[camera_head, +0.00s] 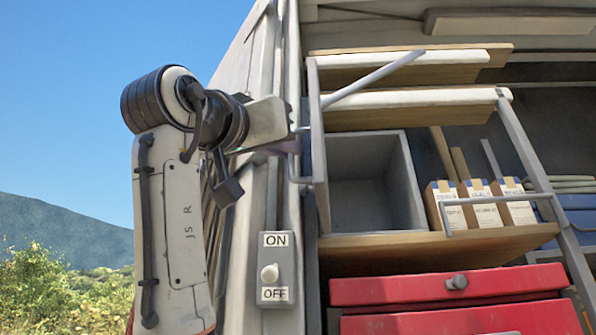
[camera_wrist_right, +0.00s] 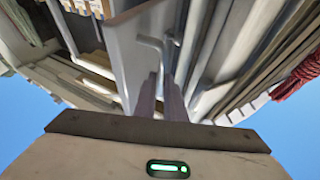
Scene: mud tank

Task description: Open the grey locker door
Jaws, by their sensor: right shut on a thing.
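The grey locker (camera_head: 372,185) stands on a wooden shelf, and its empty inside is in plain sight. Its grey door (camera_head: 319,140) stands swung out at the left side, seen almost edge-on; the door panel also shows in the wrist view (camera_wrist_right: 128,62). The door's thin bar handle (camera_head: 297,179) is on the door's left face; it also shows in the wrist view (camera_wrist_right: 150,41). My right gripper (camera_head: 290,143) is shut on the handle, and its dark fingers show in the wrist view (camera_wrist_right: 161,98). My left gripper is not in view.
A switch box (camera_head: 277,270) marked ON and OFF is below the gripper. Red drawers (camera_head: 448,285) are below the shelf. Several cartons (camera_head: 480,205) stand right of the locker. A slanted grey rail (camera_head: 528,150) crosses at the right. Open sky is at the left.

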